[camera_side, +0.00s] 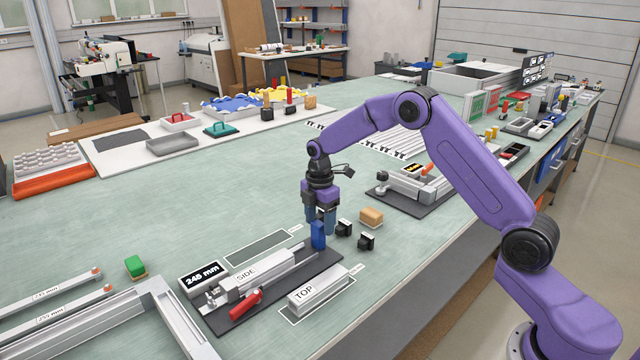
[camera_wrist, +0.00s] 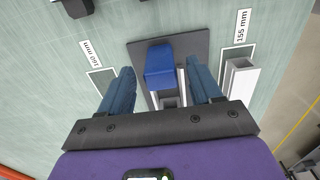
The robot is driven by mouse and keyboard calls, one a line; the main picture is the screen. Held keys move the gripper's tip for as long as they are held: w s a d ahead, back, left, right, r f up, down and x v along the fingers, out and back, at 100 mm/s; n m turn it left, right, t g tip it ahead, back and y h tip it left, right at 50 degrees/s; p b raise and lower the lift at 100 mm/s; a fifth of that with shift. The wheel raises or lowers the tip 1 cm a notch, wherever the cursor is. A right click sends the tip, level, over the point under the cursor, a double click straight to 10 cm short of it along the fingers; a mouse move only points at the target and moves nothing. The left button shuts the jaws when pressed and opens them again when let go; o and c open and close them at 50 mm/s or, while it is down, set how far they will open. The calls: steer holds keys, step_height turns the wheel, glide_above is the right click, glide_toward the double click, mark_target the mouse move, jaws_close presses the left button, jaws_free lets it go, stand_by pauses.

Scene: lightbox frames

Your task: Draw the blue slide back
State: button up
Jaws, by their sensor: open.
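The blue slide (camera_side: 318,236) is a small upright blue block at the far end of a grey clamping fixture (camera_side: 320,268) on a dark plate. In the wrist view the blue slide (camera_wrist: 160,66) lies between and just ahead of my two blue fingers. My gripper (camera_side: 320,212) is open and points down over the slide, with a finger on either side. In the wrist view my gripper (camera_wrist: 160,88) shows a gap on both sides of the slide. A silver profile marked SIDE (camera_side: 255,272) lies in the fixture. A red lever (camera_side: 246,303) sits at its near end.
A silver profile marked TOP (camera_side: 318,292) lies right of the fixture. A 245 mm sign (camera_side: 204,276) stands left. Black blocks (camera_side: 366,242) and a tan block (camera_side: 371,216) are right of my gripper. A green block (camera_side: 136,267) lies farther left.

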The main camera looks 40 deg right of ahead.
mark_target(320, 222)
step_height(320, 222, up, 14)
stand_by(0.4)
steer(key=shift+r, duration=0.1)
steer(key=s+a+r+m, duration=0.1)
steer(key=s+a, duration=0.5)
steer(key=s, duration=0.4)
steer(key=s+a+r+m, duration=0.1)
steer(key=s+a+m, duration=0.1)
steer(key=s+a, duration=0.65)
steer(key=s+d+f, duration=0.1)
steer(key=s+d, duration=0.1)
steer(key=s, duration=0.5)
steer(key=s+d+f+m, duration=0.1)
steer(key=s+d+f, duration=0.1)
steer(key=s, duration=0.6)
steer(key=s+d+f+m, duration=0.1)
steer(key=s+d, duration=0.2)
steer(key=s, duration=0.5)
steer(key=shift+s+f, duration=0.2)
steer(key=shift+f, duration=0.15)
